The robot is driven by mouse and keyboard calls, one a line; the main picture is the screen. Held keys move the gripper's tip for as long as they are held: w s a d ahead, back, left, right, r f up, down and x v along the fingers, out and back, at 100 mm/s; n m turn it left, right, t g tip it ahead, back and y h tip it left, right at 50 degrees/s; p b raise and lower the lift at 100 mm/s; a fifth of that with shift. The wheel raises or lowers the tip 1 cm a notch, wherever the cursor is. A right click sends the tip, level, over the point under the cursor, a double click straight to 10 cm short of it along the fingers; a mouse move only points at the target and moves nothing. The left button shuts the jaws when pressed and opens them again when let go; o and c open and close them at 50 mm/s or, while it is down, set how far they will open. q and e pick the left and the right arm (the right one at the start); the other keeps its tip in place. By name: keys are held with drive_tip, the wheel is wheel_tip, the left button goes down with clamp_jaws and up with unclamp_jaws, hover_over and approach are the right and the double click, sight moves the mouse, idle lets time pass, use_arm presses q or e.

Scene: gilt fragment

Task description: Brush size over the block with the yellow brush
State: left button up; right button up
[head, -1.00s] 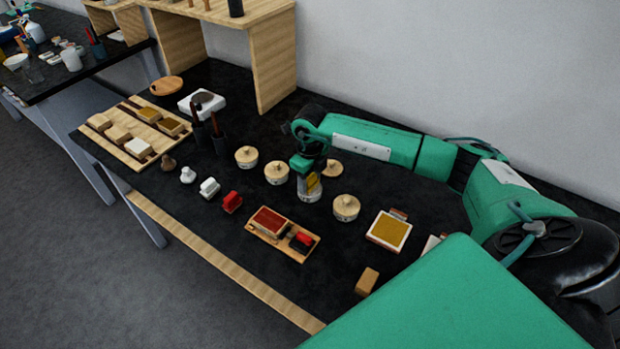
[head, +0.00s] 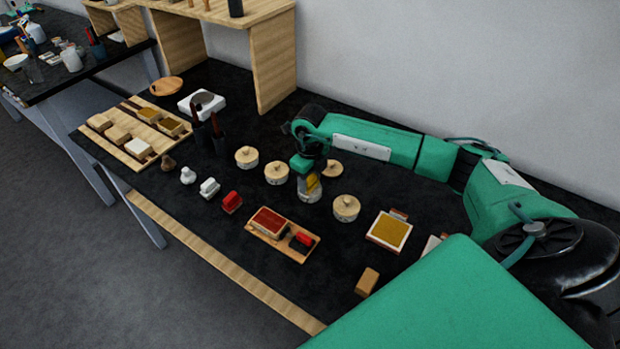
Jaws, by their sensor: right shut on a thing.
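My right gripper (head: 308,176) is above an open pale pot (head: 310,194) in the middle of the dark table. It is shut on the yellow brush (head: 314,186), whose yellow part shows just over the pot. The brush's tip is hidden, and I cannot tell whether it touches the pot's inside. A block with a red top (head: 269,220) sits on a small wooden tray (head: 262,237), left of and nearer than the gripper. My left gripper is not in view.
Lidded pots (head: 276,173) stand close around the gripper, and a loose lid (head: 332,168) lies behind it. A framed yellow-brown pad (head: 390,231) is at right. A wooden board (head: 105,145) with several blocks lies at left. A wooden shelf (head: 272,65) stands at the back.

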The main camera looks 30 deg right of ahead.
sight(309, 178)
drive_tip(key=shift+r+p, duration=1.7)
drive_tip(key=shift+r, duration=1.8)
drive_tip(key=shift+s+a+n, duration=0.1)
drive_tip(key=shift+a+n, duration=0.2)
drive_tip(key=shift+n, duration=0.2)
drive_tip(key=s+a+r+n, duration=0.3)
drive_tip(key=s+a+n, duration=0.3)
drive_tip(key=n, duration=0.9)
drive_tip(key=s+a+r+n, duration=0.2)
drive_tip(key=s+a+n, duration=0.5)
drive_tip(key=n, duration=0.9)
drive_tip(key=shift+a+r, duration=0.4)
drive_tip(key=shift+a, duration=0.25)
